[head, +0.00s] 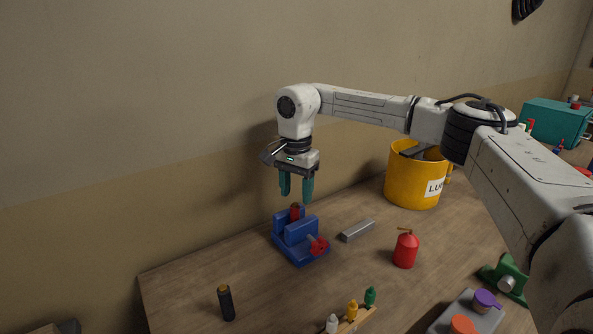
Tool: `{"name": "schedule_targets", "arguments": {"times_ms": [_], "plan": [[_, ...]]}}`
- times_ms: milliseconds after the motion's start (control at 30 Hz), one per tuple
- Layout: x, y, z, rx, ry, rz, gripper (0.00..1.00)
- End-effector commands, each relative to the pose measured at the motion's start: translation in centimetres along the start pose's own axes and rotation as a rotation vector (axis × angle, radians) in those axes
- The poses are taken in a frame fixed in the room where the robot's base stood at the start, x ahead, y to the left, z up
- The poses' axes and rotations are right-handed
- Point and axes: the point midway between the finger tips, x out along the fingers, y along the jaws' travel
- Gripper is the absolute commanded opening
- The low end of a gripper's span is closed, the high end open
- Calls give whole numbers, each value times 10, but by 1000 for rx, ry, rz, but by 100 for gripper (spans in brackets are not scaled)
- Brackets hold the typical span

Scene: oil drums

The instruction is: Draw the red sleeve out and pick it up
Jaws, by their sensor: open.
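A small red piece, the likely red sleeve (294,211), shows between the upright walls of a blue vise-like holder (299,234) on the wooden table. Only its upper part is visible; the rest is hidden by the holder. The holder has a red knob (319,246) on its front right. My gripper (296,195) points down just above the holder, with its two green fingers apart and nothing seen between them. The fingertips look close above the red piece; I cannot tell whether they reach around it.
A grey metal bar (358,230) lies right of the holder. A red extinguisher-shaped object (405,250) and a yellow bucket (414,175) stand further right. A dark cylinder (226,303) stands front left. A rack with coloured pegs (352,318) is at the front. The table left of the holder is clear.

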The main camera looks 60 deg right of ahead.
Motion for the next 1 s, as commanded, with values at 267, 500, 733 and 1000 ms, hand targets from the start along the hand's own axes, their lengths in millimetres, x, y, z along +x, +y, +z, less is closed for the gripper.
{"name": "schedule_targets", "arguments": {"times_ms": [267, 500, 733, 1000], "plan": [[32, 0, 0, 0, 0, 0, 54], [38, 0, 0, 0, 0, -1, 54], [37, 0, 0, 0, 1, -1, 47], [37, 0, 0, 0, 1, -1, 21]]}}
